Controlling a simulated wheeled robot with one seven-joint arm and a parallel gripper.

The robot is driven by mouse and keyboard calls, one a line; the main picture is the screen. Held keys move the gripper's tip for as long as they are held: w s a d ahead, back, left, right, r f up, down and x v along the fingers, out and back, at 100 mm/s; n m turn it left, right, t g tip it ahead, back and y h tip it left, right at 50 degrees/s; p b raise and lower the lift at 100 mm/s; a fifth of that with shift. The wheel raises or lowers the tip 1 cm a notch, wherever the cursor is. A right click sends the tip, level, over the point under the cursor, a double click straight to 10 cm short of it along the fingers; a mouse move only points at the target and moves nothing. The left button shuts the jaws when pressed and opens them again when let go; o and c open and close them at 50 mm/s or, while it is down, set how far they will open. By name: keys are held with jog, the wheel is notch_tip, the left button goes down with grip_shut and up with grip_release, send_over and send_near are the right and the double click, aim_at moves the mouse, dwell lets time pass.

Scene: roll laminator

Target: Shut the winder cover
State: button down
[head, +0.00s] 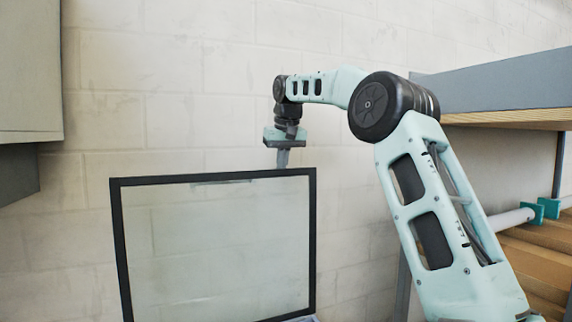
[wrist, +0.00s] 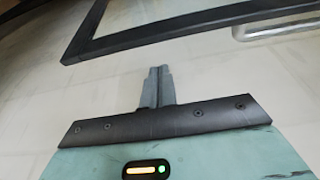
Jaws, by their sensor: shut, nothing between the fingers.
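The winder cover (head: 215,250) appears to be the clear panel in a black frame, standing raised and nearly upright in the head view. A strip, perhaps its handle (head: 222,181), runs along the inside of its top edge. In the wrist view a corner of the black frame (wrist: 95,45) and a silver bar (wrist: 278,27) show at the top. My gripper (head: 283,160) is shut and empty, pointing down just above or behind the cover's top edge near its right corner. Its fingers also show in the wrist view (wrist: 157,78), apart from the frame there.
A grey cabinet (head: 28,75) hangs at the left. A shelf with a grey side panel (head: 500,84) and wooden boards (head: 540,255) stands at the right, near my arm. A pale block wall (head: 180,60) is behind.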

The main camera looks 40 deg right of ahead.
jog(key=s, duration=0.2)
jog(key=s+a, duration=0.1)
jog(key=shift+s+r+p, duration=0.2)
jog(key=shift+r+p, duration=0.05)
jog(key=shift+p, duration=0.1)
